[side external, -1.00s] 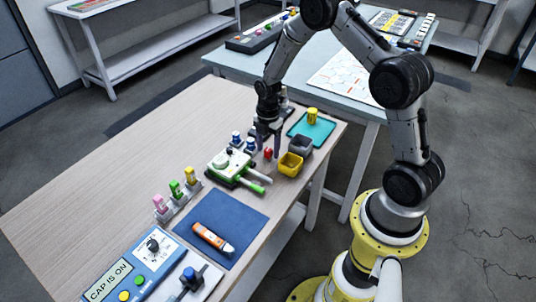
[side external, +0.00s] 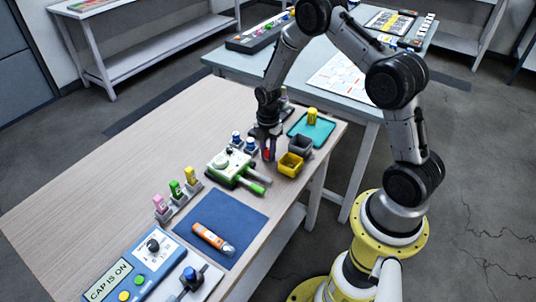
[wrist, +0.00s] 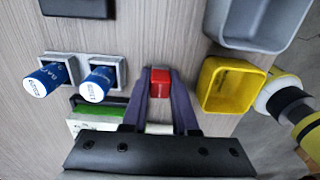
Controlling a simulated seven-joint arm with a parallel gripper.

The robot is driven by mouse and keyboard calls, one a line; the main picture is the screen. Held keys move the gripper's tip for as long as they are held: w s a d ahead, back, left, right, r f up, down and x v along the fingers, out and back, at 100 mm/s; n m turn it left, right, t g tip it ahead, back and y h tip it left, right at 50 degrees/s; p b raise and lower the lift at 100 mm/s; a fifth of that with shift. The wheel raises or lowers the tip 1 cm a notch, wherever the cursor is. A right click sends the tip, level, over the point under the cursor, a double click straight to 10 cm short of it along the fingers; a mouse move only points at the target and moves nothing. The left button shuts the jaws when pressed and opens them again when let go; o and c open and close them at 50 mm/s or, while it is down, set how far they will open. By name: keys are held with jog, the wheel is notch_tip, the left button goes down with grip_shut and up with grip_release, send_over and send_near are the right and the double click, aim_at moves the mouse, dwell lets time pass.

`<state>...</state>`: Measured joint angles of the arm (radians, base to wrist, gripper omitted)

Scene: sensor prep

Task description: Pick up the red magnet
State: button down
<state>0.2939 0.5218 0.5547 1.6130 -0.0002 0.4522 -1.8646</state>
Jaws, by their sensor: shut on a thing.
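The red magnet (wrist: 160,81) is a small red block between the tips of my gripper (wrist: 160,84) in the wrist view. The two dark purple fingers are closed on its sides. I cannot tell whether the magnet touches the table.
A yellow bin (wrist: 229,86) stands just right of the magnet, with a grey bin (wrist: 255,20) behind it. Two blue-and-white vials (wrist: 98,84) in holders stand left. A green-and-white device (side external: 232,167) is close in front. The table's left part is clear.

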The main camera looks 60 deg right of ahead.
jog(key=shift+r, duration=0.15)
jog(key=shift+r, duration=0.55)
jog(key=s+a+r, duration=0.4)
jog(key=s+r, duration=0.7)
jog(key=s, duration=0.2)
jog(key=shift+s+r, duration=0.2)
jog(key=shift+r, duration=0.1)
